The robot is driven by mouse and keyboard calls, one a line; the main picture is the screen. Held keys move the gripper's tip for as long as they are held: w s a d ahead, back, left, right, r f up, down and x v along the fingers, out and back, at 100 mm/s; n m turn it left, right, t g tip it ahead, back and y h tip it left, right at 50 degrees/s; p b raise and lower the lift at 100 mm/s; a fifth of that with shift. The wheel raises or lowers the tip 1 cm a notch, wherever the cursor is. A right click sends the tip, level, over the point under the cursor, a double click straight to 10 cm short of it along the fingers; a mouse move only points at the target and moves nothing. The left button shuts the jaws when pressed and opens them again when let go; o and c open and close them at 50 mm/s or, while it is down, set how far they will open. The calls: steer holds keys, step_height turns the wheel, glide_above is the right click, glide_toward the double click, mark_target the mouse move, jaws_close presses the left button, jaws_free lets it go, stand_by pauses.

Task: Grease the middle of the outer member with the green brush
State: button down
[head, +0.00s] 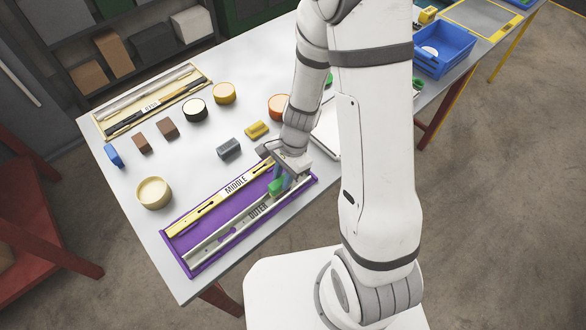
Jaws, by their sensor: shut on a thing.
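The outer member (218,239) is a long silver rail marked "OUTER", lying in a purple tray (188,270) at the front of the table. A pale yellow rail marked "MIDDLE" (203,213) lies behind it in the same tray. My gripper (284,174) is shut on the green brush (276,187) over the right part of the tray. The brush's green part is close to the outer member, right of its label. I cannot tell whether the bristles touch the rail.
A cream round tub (154,193) stands left of the tray. Behind the tray are a grey block (229,148), a yellow block (257,130) and several round tins, including an orange one (277,103). Another rail tray (104,130) lies at the back left. A blue bin (445,50) stands far right.

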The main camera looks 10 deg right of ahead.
steer(key=s+a, duration=0.4)
steer(key=a, duration=0.3)
steer(key=s+a, duration=0.5)
steer(key=a, duration=0.3)
steer(key=s+a, duration=0.5)
steer(key=a, duration=0.3)
steer(key=shift+b, duration=0.35)
steer(key=shift+w+d, duration=0.1)
steer(key=c, duration=1.8)
jaws_free()
jaws_close()
